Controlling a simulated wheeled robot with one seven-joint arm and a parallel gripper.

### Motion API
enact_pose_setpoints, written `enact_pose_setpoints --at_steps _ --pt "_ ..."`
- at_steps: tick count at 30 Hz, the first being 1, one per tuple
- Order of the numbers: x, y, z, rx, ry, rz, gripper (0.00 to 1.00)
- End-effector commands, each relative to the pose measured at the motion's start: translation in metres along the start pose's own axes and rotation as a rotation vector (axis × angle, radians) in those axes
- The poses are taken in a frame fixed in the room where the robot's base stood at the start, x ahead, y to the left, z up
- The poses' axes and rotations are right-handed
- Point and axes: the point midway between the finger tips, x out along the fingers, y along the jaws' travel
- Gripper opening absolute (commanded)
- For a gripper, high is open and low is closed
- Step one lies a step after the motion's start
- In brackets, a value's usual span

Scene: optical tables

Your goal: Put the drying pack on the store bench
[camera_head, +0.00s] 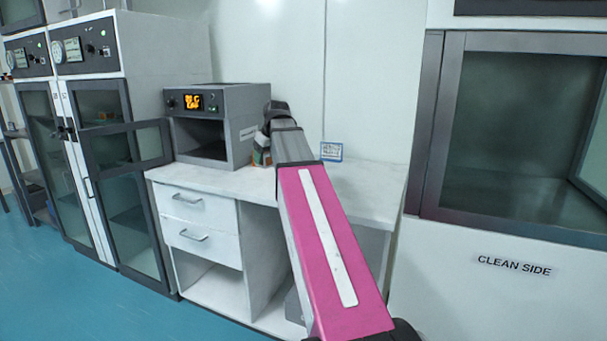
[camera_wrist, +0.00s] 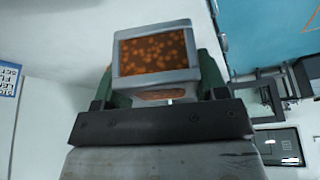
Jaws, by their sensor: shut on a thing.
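The drying pack (camera_wrist: 155,52) is a grey-white block with a window of orange beads. In the wrist view it sits between the green fingers of my gripper (camera_wrist: 163,82), which is shut on it. In the head view the pack (camera_head: 260,157) shows only in part, beside the far end of my pink and grey arm. My gripper is mostly hidden there by the arm. The pack is over the white bench (camera_head: 365,190), close to its top; I cannot tell whether it touches. A small blue-edged sign (camera_head: 331,151) stands at the back of the bench.
A grey oven-like box (camera_head: 217,125) with an orange display stands on the bench, just left of the pack. Tall glass-door cabinets (camera_head: 105,165) stand further left, one door ajar. A framed glass chamber (camera_head: 520,140) marked CLEAN SIDE is at right. The bench's right part looks clear.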

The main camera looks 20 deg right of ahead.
Motion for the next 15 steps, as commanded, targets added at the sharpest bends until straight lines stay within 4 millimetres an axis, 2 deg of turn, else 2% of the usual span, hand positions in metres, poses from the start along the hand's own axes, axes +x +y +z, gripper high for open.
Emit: enact_pose_setpoints --at_steps 9,15 --pt "0.041 0.061 -0.004 0.003 -0.001 0.000 0.34" --pt "0.063 0.093 -0.004 0.002 -0.001 0.000 0.34"
